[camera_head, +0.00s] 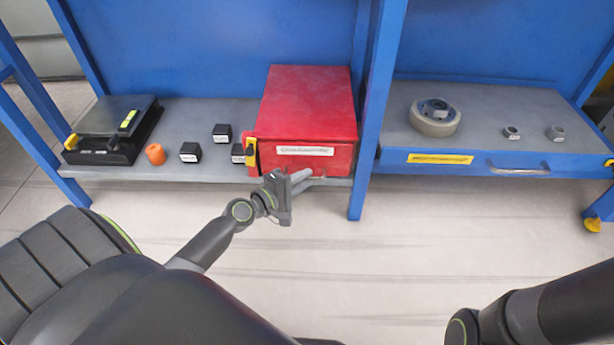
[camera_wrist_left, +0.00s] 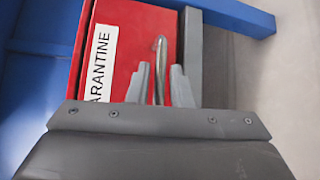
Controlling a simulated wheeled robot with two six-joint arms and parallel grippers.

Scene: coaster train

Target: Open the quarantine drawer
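The quarantine drawer is in a red box (camera_head: 308,105) on the grey shelf, its front facing me with a white label. In the left wrist view its red front (camera_wrist_left: 122,50) bears a label (camera_wrist_left: 100,62) partly reading "QUARANTINE". A metal handle (camera_wrist_left: 160,58) stands out from that front. The drawer looks shut. My left gripper (camera_head: 300,180) is at the lower front of the box. In the left wrist view its fingers (camera_wrist_left: 160,85) are apart, one on either side of the handle, with narrow gaps showing. My right gripper is out of view.
A yellow-and-black piece (camera_head: 251,154) is at the box's left front edge. A blue post (camera_head: 376,110) rises right of the box. The floor in front is clear.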

